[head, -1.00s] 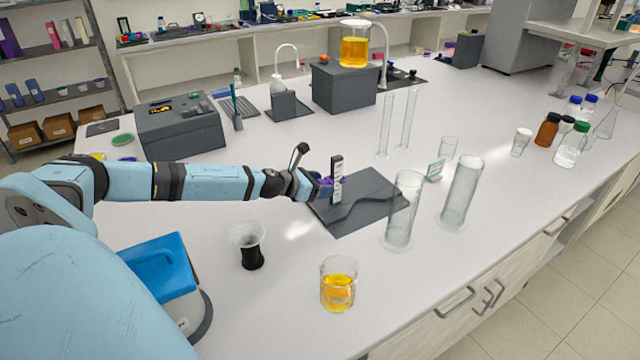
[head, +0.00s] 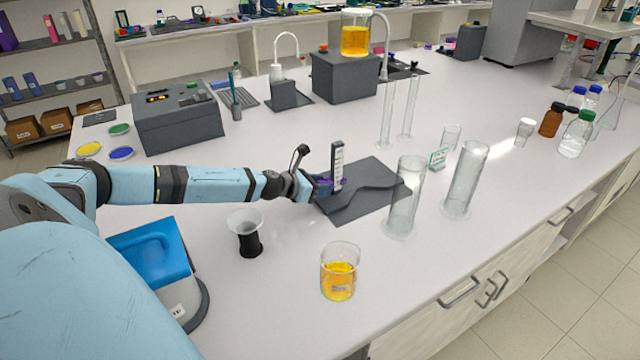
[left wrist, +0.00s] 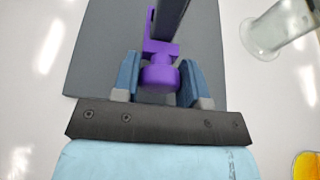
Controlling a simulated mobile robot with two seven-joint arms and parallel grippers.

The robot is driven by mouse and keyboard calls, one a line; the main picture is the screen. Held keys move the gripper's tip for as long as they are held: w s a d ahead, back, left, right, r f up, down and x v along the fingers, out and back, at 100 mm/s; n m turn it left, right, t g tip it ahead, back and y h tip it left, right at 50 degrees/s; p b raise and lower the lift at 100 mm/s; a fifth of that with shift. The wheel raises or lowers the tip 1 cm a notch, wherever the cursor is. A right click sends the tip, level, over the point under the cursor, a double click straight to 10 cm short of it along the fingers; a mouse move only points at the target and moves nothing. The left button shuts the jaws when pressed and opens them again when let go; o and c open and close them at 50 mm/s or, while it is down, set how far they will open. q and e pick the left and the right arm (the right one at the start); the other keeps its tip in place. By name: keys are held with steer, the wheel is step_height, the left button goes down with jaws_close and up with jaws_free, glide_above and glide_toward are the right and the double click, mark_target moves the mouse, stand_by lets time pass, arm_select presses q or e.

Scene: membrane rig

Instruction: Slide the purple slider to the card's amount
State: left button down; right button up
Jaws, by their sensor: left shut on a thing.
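The purple slider (head: 323,183) sits low on an upright grey-and-white scale post (head: 338,162), which stands on a dark grey base plate (head: 375,205). My left gripper (head: 313,187) reaches it from the left. In the left wrist view, the gripper (left wrist: 160,80) is shut on the slider's round purple knob (left wrist: 160,76), one blue finger on each side. The dark post (left wrist: 173,15) rises behind it there. A small card (head: 438,158) stands right of the plate; its writing is too small to read. My right gripper is out of view.
Two tall glass cylinders (head: 405,200) (head: 464,180) stand right of the plate. A beaker of yellow liquid (head: 340,280) and a black-based clear cup (head: 249,240) are in front. A blue-lidded container (head: 150,255) stands near my left arm. Bare bench lies behind the plate.

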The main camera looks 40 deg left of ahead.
arm_select(q)
steer(key=shift+r, duration=0.1)
steer(key=c, duration=0.7)
jaws_free()
steer(key=shift+s, duration=0.1)
